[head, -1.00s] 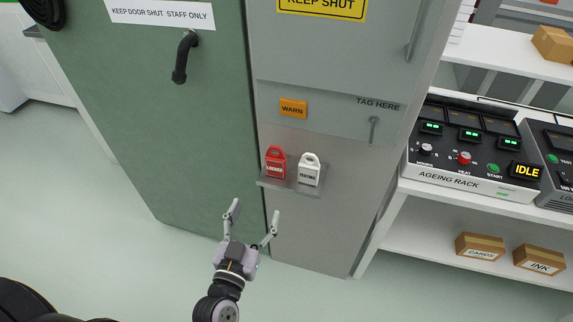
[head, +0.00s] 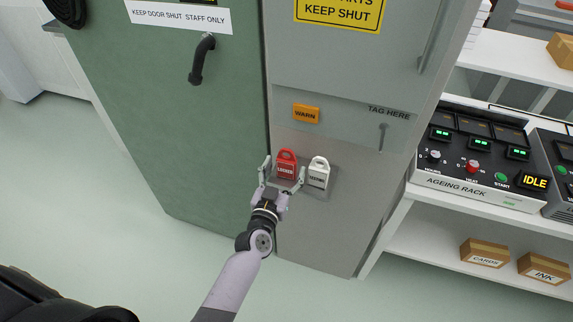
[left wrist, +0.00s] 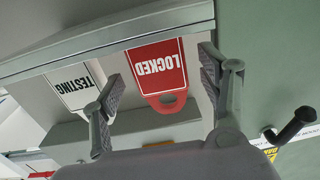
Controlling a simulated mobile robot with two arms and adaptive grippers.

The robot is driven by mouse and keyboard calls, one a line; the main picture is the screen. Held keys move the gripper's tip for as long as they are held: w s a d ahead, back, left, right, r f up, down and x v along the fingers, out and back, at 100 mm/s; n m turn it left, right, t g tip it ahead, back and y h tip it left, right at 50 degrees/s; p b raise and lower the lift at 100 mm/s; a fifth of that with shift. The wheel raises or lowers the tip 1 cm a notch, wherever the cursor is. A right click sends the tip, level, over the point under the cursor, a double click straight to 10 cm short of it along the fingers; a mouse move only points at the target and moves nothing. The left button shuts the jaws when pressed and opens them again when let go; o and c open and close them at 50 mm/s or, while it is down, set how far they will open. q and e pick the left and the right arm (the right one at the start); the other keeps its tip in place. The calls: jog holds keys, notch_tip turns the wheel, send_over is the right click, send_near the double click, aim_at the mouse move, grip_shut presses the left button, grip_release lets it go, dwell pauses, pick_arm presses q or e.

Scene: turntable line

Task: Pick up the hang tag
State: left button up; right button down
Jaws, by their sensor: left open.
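Two hang tags stand side by side on a small grey shelf (head: 322,194) on the grey cabinet's front. The red tag (head: 286,160) reads LOCKED, and the white tag (head: 319,170) to its right reads TESTING. My left gripper (head: 283,172) is open at the red tag, one finger on each side of it. In the left wrist view, the red tag (left wrist: 160,62) appears upside down between the two spread fingers, with gaps showing. The white tag (left wrist: 72,86) is beyond the finger at the left there. My right gripper is not in view.
A hook (head: 383,136) sits under the words TAG HERE, and an orange WARN label (head: 306,114) is left of it. A green door (head: 175,130) with a black handle (head: 201,60) stands at left. Shelving with an ageing rack (head: 478,155) is at right.

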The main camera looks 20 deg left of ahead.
pick_arm(q)
jog(key=shift+w+f, duration=0.1)
jog(key=shift+w, duration=1.15)
jog(key=shift+s, duration=0.1)
jog(key=shift+c, duration=0.5)
jog(key=c, duration=1.2)
jog(key=shift+o, duration=0.2)
